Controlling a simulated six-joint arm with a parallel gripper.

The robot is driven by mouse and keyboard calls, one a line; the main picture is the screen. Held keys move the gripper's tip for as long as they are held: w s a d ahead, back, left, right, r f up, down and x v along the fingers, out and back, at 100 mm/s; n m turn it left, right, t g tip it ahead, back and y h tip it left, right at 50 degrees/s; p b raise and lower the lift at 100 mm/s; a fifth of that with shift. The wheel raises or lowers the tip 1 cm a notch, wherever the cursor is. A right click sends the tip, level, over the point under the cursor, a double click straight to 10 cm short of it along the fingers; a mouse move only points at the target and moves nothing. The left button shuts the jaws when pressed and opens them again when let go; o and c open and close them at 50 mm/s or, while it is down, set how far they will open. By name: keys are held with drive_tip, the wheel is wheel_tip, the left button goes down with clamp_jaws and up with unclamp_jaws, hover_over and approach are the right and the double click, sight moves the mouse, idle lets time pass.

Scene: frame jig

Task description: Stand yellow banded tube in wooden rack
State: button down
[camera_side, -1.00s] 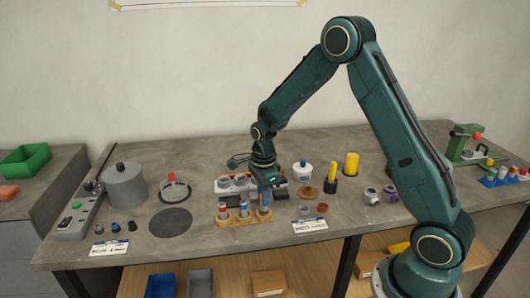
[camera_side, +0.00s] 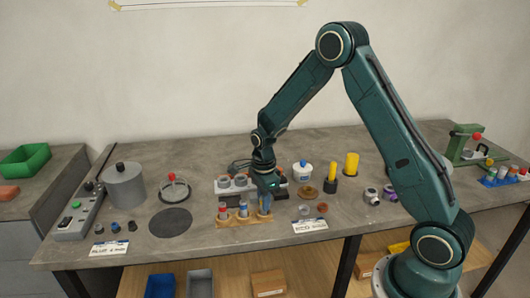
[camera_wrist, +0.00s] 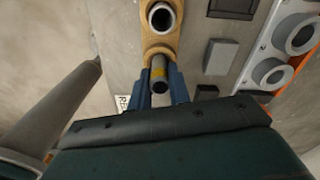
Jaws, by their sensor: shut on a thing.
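My gripper (camera_side: 265,208) is over the right end of the wooden rack (camera_side: 232,222) in the side view. In the wrist view my gripper (camera_wrist: 159,94) has its blue fingers shut on the sides of a grey tube with a yellow band (camera_wrist: 159,72). The tube points down at the end of the wooden rack (camera_wrist: 150,50). Its lower end is hidden, so I cannot tell how deep it sits in the hole. Two other tubes (camera_side: 223,211) stand upright in the rack to the left.
A white block with grey round sockets (camera_side: 224,187) stands just behind the rack. A white label card (camera_side: 310,225) lies to the right, near the table's front edge. A dark round mat (camera_side: 171,222) lies to the left, with clear tabletop between it and the rack.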

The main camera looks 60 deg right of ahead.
drive_tip(key=shift+f, duration=0.3)
drive_tip(key=c, duration=1.1)
unclamp_jaws()
drive_tip(key=shift+o, duration=0.2)
drive_tip(key=shift+r, duration=0.15)
drive_tip(key=shift+r, duration=0.55)
drive_tip(key=shift+r, duration=0.2)
drive_tip(key=shift+r, duration=3.3)
drive_tip(key=shift+r, duration=0.1)
